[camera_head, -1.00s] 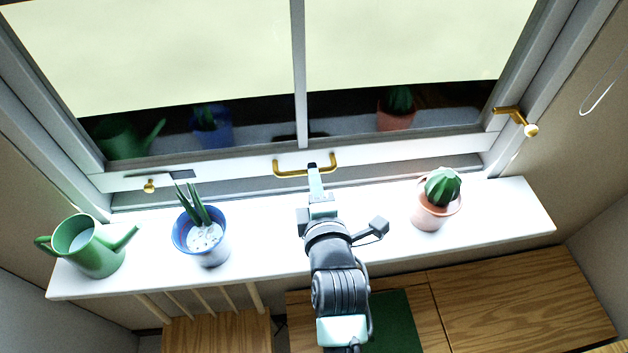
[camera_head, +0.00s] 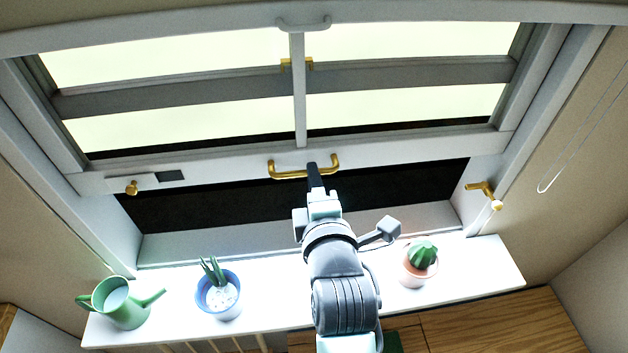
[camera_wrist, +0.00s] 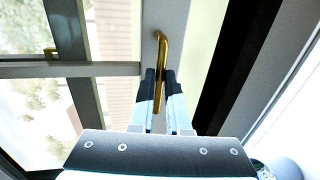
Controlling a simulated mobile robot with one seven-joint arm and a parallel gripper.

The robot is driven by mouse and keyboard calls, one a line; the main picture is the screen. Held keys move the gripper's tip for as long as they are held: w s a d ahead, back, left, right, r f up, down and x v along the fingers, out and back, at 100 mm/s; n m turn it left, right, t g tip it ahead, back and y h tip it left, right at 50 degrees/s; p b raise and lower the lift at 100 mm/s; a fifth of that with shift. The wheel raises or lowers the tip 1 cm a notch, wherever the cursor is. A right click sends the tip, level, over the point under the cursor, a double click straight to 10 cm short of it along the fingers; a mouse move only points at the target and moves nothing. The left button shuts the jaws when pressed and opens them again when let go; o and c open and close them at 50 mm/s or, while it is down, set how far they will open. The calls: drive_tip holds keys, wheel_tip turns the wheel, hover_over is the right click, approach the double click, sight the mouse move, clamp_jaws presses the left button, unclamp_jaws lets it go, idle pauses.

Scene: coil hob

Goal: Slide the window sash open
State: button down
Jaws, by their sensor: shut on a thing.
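The window sash (camera_head: 220,172) is a white-framed pane with a brass bar handle (camera_head: 291,176) at the middle of its bottom rail. The sash is raised, with a dark gap between its bottom rail and the sill frame. My gripper (camera_head: 314,172) is at the handle in the head view. In the wrist view, its dark fingertips (camera_wrist: 157,76) are closed on the brass handle (camera_wrist: 160,50) from both sides. The fingers hide part of the handle.
On the white sill (camera_head: 270,306) stand a green watering can (camera_head: 122,304), a blue plant pot (camera_head: 218,297) and a cactus in a terracotta pot (camera_head: 419,264). A brass latch (camera_head: 484,190) is on the right frame. A brass knob (camera_head: 131,188) is on the sash's left. A cord hangs at the right.

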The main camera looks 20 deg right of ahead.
drive_tip(key=shift+r, duration=0.1)
drive_tip(key=c, duration=0.9)
unclamp_jaws()
drive_tip(key=shift+v, duration=6.45)
